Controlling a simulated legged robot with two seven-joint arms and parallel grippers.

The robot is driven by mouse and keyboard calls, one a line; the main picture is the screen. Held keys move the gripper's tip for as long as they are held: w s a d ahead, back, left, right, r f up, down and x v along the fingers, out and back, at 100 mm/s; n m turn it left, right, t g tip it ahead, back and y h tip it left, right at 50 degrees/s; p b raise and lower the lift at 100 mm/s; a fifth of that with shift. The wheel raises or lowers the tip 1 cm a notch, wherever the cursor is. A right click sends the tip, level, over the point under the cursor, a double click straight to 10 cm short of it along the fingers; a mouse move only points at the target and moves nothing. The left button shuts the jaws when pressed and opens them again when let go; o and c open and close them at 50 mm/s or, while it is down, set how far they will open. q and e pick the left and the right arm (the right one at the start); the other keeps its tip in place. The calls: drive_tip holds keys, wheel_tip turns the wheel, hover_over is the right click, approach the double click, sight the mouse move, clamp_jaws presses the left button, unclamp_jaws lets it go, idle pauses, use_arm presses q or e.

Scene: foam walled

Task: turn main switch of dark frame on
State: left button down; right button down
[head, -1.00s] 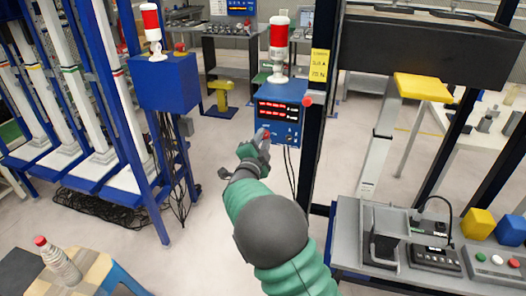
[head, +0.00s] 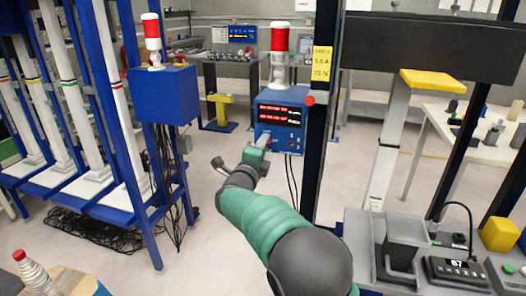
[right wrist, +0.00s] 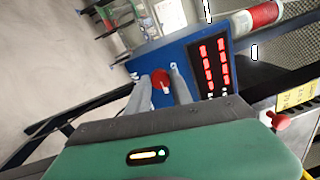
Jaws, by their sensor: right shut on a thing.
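The blue control box (head: 281,118) with two red digit rows is mounted on the dark frame's post (head: 322,150). Its main switch, a red knob (right wrist: 161,78), is at the box's lower left in the head view. My right gripper (head: 258,148) reaches the box front. In the right wrist view, the fingers (right wrist: 160,88) stand on either side of the red knob, shut on it. The knob carries a pale mark; its exact turn angle is hard to tell. The digits are lit red. My left gripper is not in view.
A red-and-white signal lamp (head: 279,55) stands on the box. A blue frame (head: 162,95) with its own box is at left. A bench with devices (head: 455,270) is at lower right.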

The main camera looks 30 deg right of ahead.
drive_tip(key=shift+a+f, duration=0.1)
drive_tip(key=shift+f, duration=0.35)
drive_tip(key=c, duration=1.1)
unclamp_jaws()
drive_tip(key=shift+r, duration=0.1)
drive_tip(key=shift+c, duration=0.2)
drive_tip(key=shift+r, duration=0.15)
drive_tip(key=p+v, duration=0.1)
drive_tip(key=v, duration=1.5)
drive_tip(key=shift+s+a+p, duration=0.25)
drive_tip(key=shift+a+p, duration=0.05)
drive_tip(key=shift+p, duration=0.05)
